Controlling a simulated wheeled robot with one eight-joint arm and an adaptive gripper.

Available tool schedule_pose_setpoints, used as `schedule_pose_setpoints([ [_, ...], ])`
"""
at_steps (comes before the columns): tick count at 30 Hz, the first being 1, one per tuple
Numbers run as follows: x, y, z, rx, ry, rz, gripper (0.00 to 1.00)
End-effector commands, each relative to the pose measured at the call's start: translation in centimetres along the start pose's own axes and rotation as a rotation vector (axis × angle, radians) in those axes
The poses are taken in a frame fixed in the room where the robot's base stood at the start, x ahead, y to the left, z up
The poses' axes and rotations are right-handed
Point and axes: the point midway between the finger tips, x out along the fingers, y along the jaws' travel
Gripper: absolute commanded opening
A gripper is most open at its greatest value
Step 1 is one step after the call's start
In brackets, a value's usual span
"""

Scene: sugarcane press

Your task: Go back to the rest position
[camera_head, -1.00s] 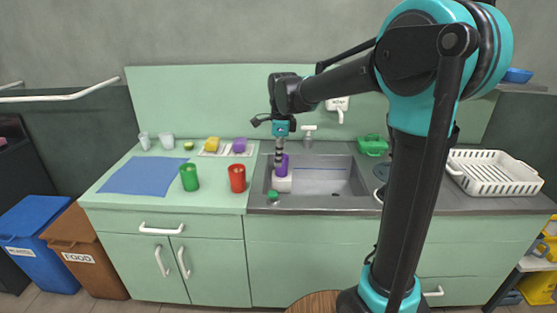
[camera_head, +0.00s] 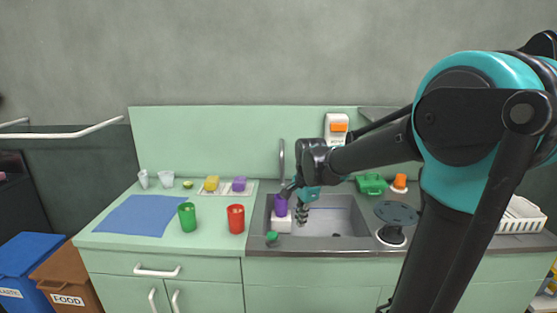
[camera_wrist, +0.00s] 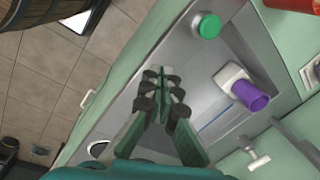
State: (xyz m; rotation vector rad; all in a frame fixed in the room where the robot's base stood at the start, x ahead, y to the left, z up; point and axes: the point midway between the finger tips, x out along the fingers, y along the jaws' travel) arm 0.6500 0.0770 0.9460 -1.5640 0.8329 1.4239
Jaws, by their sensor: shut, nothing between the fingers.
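My gripper (camera_head: 302,214) is shut and empty, above the sink (camera_head: 338,222) just right of a purple cup. In the wrist view my gripper (camera_wrist: 162,82) shows its fingers together over the grey sink surface. The purple cup (camera_head: 281,205) is on a white block (camera_head: 281,222) at the left of the sink; in the wrist view the cup (camera_wrist: 251,95) is apart from my fingers. My arm reaches in from the right side of the head view.
A green (camera_head: 187,217) and a red cup (camera_head: 236,218) stand left of the sink, near a blue mat (camera_head: 141,215). A green-capped item (camera_head: 272,238) is at the sink's front edge. A dark round disc (camera_head: 396,213) and a green basket (camera_head: 371,184) are on the right.

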Motion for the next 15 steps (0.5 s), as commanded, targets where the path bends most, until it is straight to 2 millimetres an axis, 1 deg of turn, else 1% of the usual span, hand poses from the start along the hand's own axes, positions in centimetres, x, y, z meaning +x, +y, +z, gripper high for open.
schedule_pose_setpoints([
  [1,0.7,2.1,-0.8,-0.085,0.011,-0.018,0.0],
  [5,2.6,6.8,-2.3,-0.341,0.049,-0.058,0.0],
  [6,3.2,8.3,-2.6,-0.419,0.065,-0.068,0.0],
  [12,6.1,15.4,-3.6,-0.798,0.154,-0.093,0.0],
  [15,7.3,18.1,-3.8,-0.947,0.194,-0.091,0.0],
])
